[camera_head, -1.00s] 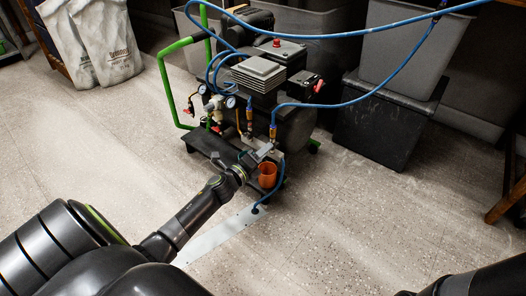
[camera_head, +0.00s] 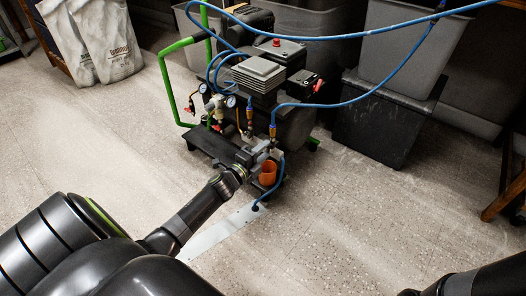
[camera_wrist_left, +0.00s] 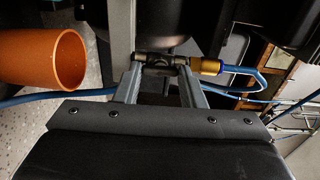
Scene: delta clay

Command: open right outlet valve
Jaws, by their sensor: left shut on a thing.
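The compressor (camera_head: 262,80) stands on the floor with gauges and two brass outlets that have blue hoses. The right outlet valve (camera_wrist_left: 158,68) is at its lower front, next to a brass and blue hose fitting (camera_wrist_left: 207,66). This fitting also shows in the head view (camera_head: 273,131). My left gripper (camera_head: 262,152) reaches in from the lower left. In the left wrist view, its two fingers (camera_wrist_left: 160,88) are on either side of the valve and shut on it. The fingers hide most of the valve in the head view. My right gripper is out of view.
An orange cup (camera_head: 268,174) is close beside my left gripper and also shows in the wrist view (camera_wrist_left: 45,60). Blue hoses (camera_head: 375,88) cross above and to the right. Dark bins (camera_head: 385,120) stand at the right.

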